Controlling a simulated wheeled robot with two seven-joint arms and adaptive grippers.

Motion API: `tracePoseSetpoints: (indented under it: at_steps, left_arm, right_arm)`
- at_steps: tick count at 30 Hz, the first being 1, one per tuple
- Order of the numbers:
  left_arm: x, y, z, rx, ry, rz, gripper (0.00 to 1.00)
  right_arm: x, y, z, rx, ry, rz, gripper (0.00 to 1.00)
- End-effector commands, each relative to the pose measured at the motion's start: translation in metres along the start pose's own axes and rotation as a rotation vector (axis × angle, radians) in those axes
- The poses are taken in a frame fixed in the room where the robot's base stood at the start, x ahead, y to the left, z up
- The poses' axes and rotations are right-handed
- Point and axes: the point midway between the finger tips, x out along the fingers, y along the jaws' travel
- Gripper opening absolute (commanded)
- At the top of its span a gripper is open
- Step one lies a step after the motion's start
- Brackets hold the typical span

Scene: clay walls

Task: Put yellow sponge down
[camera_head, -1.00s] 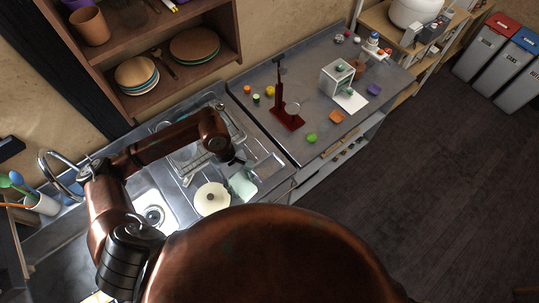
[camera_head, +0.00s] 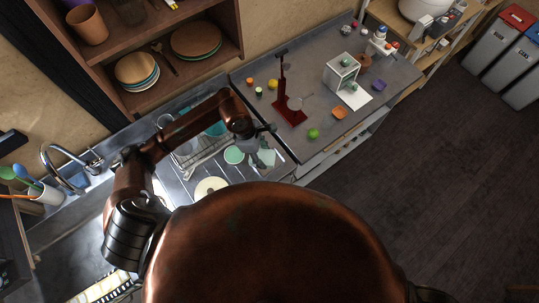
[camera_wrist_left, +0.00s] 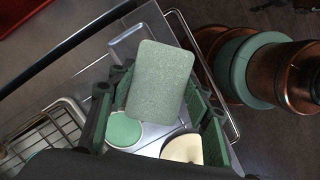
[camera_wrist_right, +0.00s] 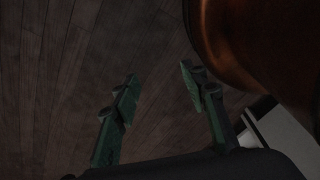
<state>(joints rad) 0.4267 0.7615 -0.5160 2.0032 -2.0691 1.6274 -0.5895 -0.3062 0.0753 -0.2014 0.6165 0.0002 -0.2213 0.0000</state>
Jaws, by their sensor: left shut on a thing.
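A pale green rectangular sponge (camera_wrist_left: 160,80) is held between the two fingers of my left gripper (camera_wrist_left: 158,105) in the left wrist view. It looks green rather than yellow. In the head view the sponge (camera_head: 267,157) hangs just below my left gripper (camera_head: 262,138), over the right part of the sink counter (camera_head: 285,172). The gap under the sponge cannot be judged. My right gripper (camera_wrist_right: 158,80) is open and empty above dark floorboards in the right wrist view; the head view does not show it.
A green disc (camera_head: 234,154) and a cream round lid-like item (camera_head: 210,188) lie below the left gripper. A wire rack (camera_head: 195,160) is to their left. The grey table (camera_head: 320,110) at right holds a red stand (camera_head: 284,100), a white cube frame (camera_head: 341,73) and several small items.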

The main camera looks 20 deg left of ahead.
Motion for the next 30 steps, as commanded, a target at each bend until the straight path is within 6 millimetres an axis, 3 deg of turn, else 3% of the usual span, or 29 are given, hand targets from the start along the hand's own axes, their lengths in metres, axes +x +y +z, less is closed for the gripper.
tracePoseSetpoints:
  at_steps: [6, 18, 30]
  left_arm:
    - [0.037, 0.023, 0.004, 0.0, 0.0, -0.005, 0.19]
    - [0.075, 0.033, -0.001, 0.0, 0.001, -0.007, 0.19]
    - [0.085, 0.034, -0.004, 0.005, 0.003, -0.002, 0.19]
  right_arm:
    - [-0.004, 0.003, -0.02, -0.005, 0.025, 0.003, 0.4]
    - [-0.014, 0.007, -0.007, -0.003, 0.009, 0.007, 0.4]
    - [-0.012, 0.009, -0.006, -0.002, 0.008, 0.009, 0.4]
